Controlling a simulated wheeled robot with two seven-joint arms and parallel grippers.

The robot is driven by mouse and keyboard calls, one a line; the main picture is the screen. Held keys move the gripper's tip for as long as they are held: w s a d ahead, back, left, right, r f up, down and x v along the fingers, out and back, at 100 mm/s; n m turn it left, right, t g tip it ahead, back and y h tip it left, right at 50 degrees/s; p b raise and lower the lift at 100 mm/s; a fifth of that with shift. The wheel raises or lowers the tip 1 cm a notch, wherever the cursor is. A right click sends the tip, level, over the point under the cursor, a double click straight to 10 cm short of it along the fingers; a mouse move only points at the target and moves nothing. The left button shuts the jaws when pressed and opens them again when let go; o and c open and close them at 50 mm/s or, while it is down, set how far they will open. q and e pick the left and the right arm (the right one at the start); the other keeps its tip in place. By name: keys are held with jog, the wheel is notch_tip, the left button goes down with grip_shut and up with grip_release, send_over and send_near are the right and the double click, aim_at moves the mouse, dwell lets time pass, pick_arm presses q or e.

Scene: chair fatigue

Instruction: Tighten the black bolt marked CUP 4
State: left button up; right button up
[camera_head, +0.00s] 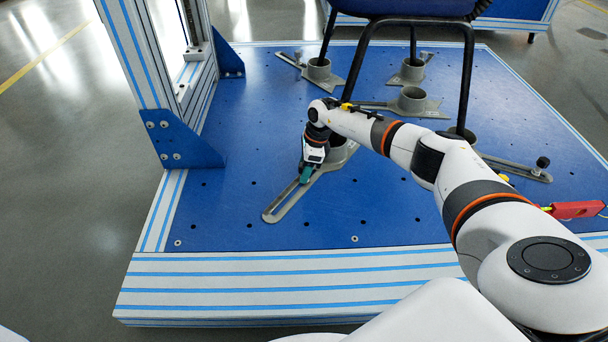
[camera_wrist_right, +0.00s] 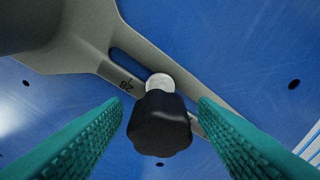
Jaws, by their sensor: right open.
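My right gripper (camera_head: 306,176) is at the near left cup bracket (camera_head: 283,206), pointing down at it. Its teal fingers are open. In the right wrist view, a black bolt knob (camera_wrist_right: 159,125) stands between the two fingers, with a gap on each side. A round silver piece (camera_wrist_right: 159,82) shows beside the knob, over the slot of the grey bracket (camera_wrist_right: 196,88). A small dark marking on the bracket shows upside down, and I cannot read it as CUP 4. In the head view the gripper hides this knob. My left gripper is not in view.
Another black knob (camera_head: 542,163) stands on a bracket at the right. A blue-braced post (camera_head: 180,140) rises at the left. A red object (camera_head: 577,209) is at the right edge.

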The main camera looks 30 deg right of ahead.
jog(key=shift+f+n+b, duration=0.15)
jog(key=shift+n+b, duration=0.35)
jog(key=shift+b, duration=0.3)
jog(key=shift+n+g+b, duration=0.3)
jog(key=shift+n+b, duration=0.8)
jog(key=shift+n, duration=0.4)
jog(key=shift+c, duration=0.5)
